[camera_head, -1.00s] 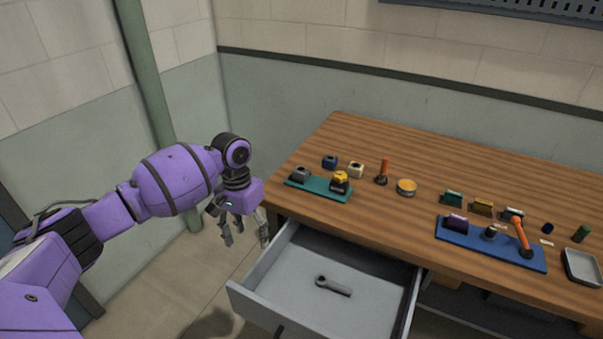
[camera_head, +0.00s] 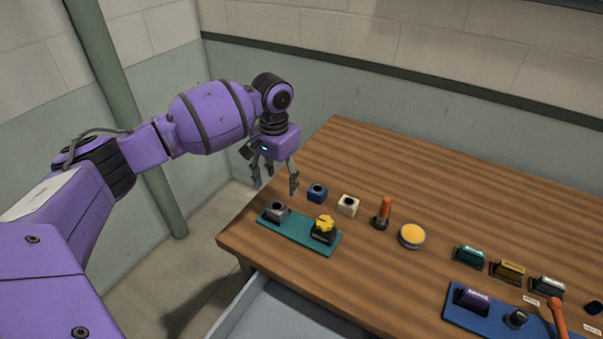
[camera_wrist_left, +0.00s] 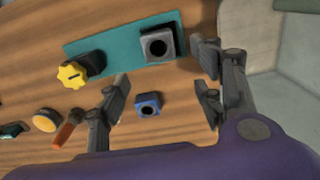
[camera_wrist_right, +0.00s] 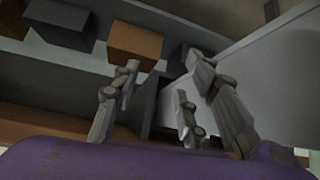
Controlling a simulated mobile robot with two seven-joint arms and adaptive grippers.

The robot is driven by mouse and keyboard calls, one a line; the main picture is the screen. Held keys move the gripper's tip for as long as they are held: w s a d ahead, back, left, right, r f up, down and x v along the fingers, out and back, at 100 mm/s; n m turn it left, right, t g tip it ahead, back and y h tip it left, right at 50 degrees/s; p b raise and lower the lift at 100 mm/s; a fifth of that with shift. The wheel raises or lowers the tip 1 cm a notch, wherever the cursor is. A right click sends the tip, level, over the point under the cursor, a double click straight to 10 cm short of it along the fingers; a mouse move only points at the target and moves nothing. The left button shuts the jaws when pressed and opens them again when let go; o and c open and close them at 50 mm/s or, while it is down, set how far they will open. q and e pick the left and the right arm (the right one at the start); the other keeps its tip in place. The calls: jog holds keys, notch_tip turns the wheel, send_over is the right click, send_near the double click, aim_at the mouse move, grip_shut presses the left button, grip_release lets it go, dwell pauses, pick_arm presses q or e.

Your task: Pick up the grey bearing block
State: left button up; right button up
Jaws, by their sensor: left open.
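The grey bearing block (camera_head: 276,211), a small block with a dark round bore, sits on the left end of a teal mat (camera_head: 298,232) near the table's left edge. My left gripper (camera_head: 278,187) is open and empty, above and just behind the block. In the left wrist view the grey block (camera_wrist_left: 158,43) lies ahead of the parted fingers (camera_wrist_left: 165,92), apart from them. A blue block (camera_wrist_left: 148,104) with a bore shows between the fingers there. My right gripper (camera_wrist_right: 160,100) shows only in its own wrist view, with fingers apart and nothing between them, below the tabletop.
A black block with a yellow knob (camera_head: 324,228) shares the teal mat. A cream block (camera_head: 348,205), an orange-handled tool (camera_head: 384,212) and a round yellow-topped tin (camera_head: 411,236) stand nearby. An open drawer (camera_head: 290,312) juts out in front. The table's back is clear.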

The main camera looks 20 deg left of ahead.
aim_at(277, 206)
pick_arm(q)
jog(key=shift+s+f, duration=0.25)
jog(key=shift+f, duration=0.15)
jog(key=f, duration=0.1)
jog(key=s+f, duration=0.1)
jog(key=shift+a+f, duration=0.15)
jog(key=shift+f, duration=0.15)
notch_tip(277, 206, down, 4)
jog(key=shift+f, duration=0.1)
pick_arm(e)
jog(key=shift+s+d+f, duration=0.1)
jog(key=shift+s+f, duration=0.1)
jog(key=shift+s, duration=0.4)
jog(key=shift+s+d+f, duration=0.1)
jog(key=shift+s+f, duration=0.1)
jog(key=shift+s, duration=0.4)
pick_arm(q)
jog(key=shift+c, duration=0.4)
jog(key=c, duration=1.4)
grip_shut()
pick_arm(e)
jog(key=shift+s, duration=0.1)
pick_arm(q)
jog(key=shift+w+r, duration=0.1)
jog(key=shift+r, duration=0.1)
